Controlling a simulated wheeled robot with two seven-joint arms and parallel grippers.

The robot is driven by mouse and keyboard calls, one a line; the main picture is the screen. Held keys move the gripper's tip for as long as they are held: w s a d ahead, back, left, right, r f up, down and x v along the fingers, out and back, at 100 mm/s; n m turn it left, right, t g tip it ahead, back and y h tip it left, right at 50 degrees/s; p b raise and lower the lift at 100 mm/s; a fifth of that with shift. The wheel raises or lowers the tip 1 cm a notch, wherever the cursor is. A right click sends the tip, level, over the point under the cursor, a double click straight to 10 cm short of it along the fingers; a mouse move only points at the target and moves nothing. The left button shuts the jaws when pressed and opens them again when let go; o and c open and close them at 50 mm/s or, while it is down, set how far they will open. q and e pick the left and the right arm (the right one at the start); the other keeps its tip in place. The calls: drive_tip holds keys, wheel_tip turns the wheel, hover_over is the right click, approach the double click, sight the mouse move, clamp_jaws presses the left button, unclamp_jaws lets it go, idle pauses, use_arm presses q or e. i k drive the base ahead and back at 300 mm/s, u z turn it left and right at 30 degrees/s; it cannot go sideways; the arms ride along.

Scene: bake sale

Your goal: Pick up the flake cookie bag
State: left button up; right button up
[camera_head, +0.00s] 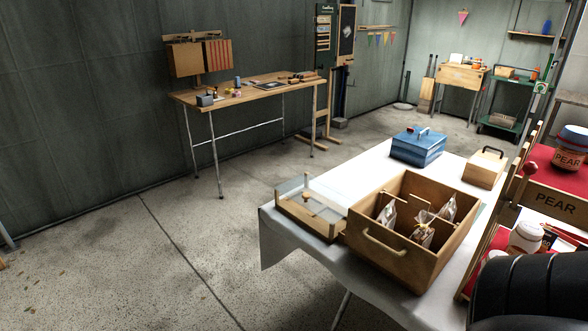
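Several small clear bags with pale contents stand in the compartments of an open wooden crate (385,258) on the white-clothed table. One bag (387,215) is at the crate's left, one bag (447,209) at its right, and one bag (424,236) nearer the front. Their labels are too small to read, so I cannot tell which is the flake cookie bag. The crate's walls and dividers hide the lower parts of the bags. Neither of my grippers shows in the view.
On the table (284,246), a wooden tray with a clear panel (306,218) stands left of the crate. A blue box (417,147) and a small wooden box (484,168) stand behind. A red shelf stand with a PEAR sign (556,203) crowds the right. Open floor lies left.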

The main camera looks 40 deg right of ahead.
sight(387, 218)
drive_tip(key=i, duration=1.35)
drive_tip(key=z, duration=2.9)
